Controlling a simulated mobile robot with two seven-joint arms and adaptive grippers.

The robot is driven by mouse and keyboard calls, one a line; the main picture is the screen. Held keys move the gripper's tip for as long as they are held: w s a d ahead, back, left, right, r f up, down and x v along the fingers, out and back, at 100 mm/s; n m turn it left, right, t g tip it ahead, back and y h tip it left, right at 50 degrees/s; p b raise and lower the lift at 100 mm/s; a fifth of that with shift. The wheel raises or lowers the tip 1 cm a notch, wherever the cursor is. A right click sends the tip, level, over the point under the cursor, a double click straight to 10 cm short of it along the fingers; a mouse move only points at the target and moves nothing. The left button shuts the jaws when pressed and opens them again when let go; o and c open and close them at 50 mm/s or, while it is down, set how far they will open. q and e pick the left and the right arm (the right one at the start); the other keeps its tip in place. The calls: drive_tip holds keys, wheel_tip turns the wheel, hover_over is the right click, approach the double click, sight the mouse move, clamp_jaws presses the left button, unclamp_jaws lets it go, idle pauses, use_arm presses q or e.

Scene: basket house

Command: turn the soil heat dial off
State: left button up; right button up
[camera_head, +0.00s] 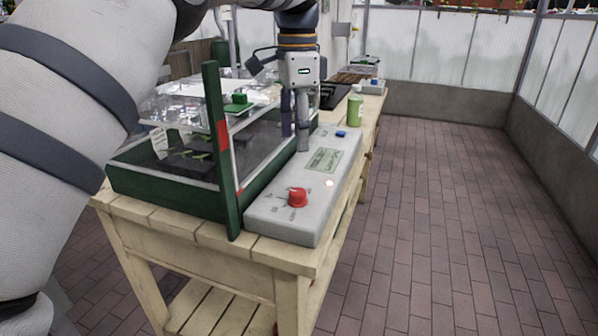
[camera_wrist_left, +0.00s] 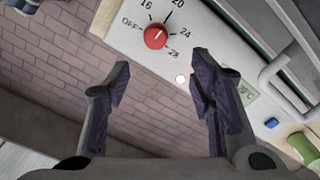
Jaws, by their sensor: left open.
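The red soil heat dial (camera_head: 297,197) sits on the near end of a long grey control box (camera_head: 275,222). In the left wrist view the dial (camera_wrist_left: 155,36) is near the top centre, with OFF on its left and numbers from 16 to 28 around it. I cannot tell its exact setting. My left gripper (camera_head: 296,140) points down over the far part of the box, beyond the dial. In the left wrist view its fingers (camera_wrist_left: 163,80) are spread and empty, apart from the dial. My right gripper is not in view.
The box also has a small lit lamp (camera_head: 329,183), a display (camera_head: 323,160) and a blue button (camera_head: 341,134). A green-framed propagator (camera_head: 150,196) stands left of it, its post close to the dial. Brick floor (camera_head: 450,200) at right is clear.

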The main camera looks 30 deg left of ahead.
sight(297, 192)
use_arm(q)
drive_tip(key=f, duration=1.1)
drive_tip(key=shift+s+d+f, duration=0.2)
drive_tip(key=shift+s+f, duration=0.15)
drive_tip(key=shift+s, duration=0.05)
drive_tip(key=c, duration=1.2)
